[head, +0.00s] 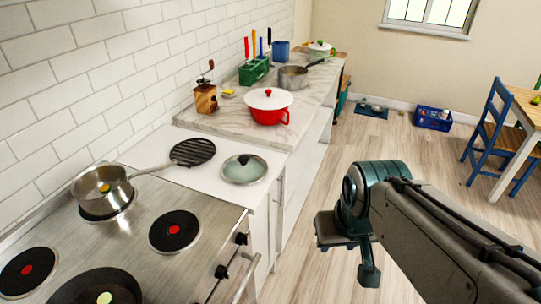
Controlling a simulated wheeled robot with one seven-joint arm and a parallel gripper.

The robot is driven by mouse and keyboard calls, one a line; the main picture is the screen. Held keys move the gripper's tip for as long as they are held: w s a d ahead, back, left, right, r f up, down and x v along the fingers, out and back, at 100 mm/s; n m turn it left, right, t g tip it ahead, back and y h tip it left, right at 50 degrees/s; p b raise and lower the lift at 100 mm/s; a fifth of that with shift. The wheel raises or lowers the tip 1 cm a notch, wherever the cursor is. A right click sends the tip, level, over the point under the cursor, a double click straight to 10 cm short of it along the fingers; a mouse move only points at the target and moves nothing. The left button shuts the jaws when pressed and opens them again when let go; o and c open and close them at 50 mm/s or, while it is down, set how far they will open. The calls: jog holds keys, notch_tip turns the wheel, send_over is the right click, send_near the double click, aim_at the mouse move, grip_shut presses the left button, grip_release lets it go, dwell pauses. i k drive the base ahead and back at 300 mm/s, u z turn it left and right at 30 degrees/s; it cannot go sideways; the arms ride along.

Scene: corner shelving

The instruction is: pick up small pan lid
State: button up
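The small pan lid (244,168) is a round greenish glass lid with a metal rim and a small knob. It lies flat on the white counter beside the stove, near the counter's front edge. My gripper (346,262) hangs over the floor, in front of the counter and to the right of the lid. It is empty, and its two fingers look apart. It is clear of the lid.
A black round grate (193,152) lies to the left of the lid. A red pot with a white lid (269,98) stands behind it on the marble counter. A saucepan (102,190) stands on the stove (134,250). The wooden floor (305,225) between counter and arm is free.

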aim_at(245, 169)
jog(key=z, duration=1)
jog(key=i, duration=2.55)
jog(key=u, duration=3.85)
jog(key=i, duration=0.5)
jog(key=z, duration=0.15)
